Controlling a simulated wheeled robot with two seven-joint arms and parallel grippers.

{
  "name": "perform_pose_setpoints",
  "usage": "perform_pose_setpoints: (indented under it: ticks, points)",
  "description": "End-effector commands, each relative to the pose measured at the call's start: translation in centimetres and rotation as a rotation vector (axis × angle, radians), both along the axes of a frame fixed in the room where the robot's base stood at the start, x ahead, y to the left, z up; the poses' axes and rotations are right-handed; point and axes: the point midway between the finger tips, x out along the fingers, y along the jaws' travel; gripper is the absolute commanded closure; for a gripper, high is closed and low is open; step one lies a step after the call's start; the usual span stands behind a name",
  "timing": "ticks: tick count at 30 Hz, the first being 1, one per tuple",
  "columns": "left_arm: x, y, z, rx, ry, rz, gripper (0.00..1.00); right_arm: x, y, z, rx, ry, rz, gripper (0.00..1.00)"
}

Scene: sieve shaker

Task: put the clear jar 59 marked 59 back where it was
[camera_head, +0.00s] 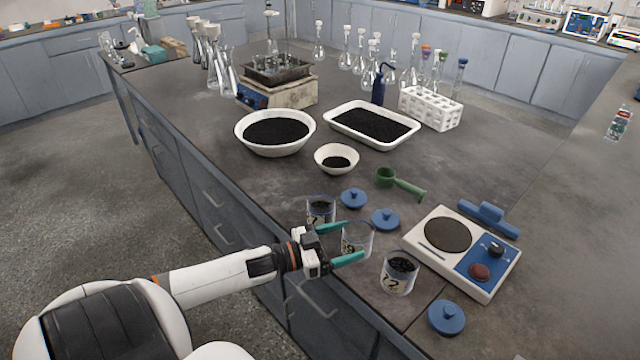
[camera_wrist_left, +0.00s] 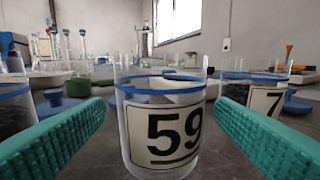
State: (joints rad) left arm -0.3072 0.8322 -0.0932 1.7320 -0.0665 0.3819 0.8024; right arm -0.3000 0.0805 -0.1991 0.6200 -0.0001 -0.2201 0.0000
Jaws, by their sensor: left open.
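The clear jar 59 (camera_head: 357,239) stands upright on the dark bench near its front edge. In the left wrist view its label reads 59 (camera_wrist_left: 165,130), with a blue band above it, and it looks empty. My left gripper (camera_head: 340,243) is open, with its teal fingers on either side of the jar. In the left wrist view both fingers show, with gaps between them and the jar. A jar of dark material (camera_head: 320,210) stands just behind the gripper. Another, marked 72 (camera_head: 398,273), stands to the right. My right gripper is not in view.
Blue lids (camera_head: 354,198) lie on the bench, another (camera_head: 447,317) near the front edge. A white and blue device (camera_head: 462,250) stands right. A green scoop (camera_head: 400,183), small bowl (camera_head: 336,158), large bowl (camera_head: 275,132) and tray (camera_head: 372,124) lie behind.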

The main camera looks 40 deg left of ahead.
Motion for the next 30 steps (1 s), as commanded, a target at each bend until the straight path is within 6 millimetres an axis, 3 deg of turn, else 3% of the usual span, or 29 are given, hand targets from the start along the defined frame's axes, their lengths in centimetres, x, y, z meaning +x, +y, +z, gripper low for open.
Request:
perform_pose_setpoints:
  ticks: [6,12,30]
  points:
    - [-3.9,1.9,-0.1,0.002,0.004,-0.001,0.21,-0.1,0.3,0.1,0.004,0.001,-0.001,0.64]
    - [-5.9,2.9,0.0,0.0,0.001,-0.001,0.21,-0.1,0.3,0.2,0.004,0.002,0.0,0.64]
    - [-6.3,3.2,0.1,0.001,-0.002,-0.001,0.21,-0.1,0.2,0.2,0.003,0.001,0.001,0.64]
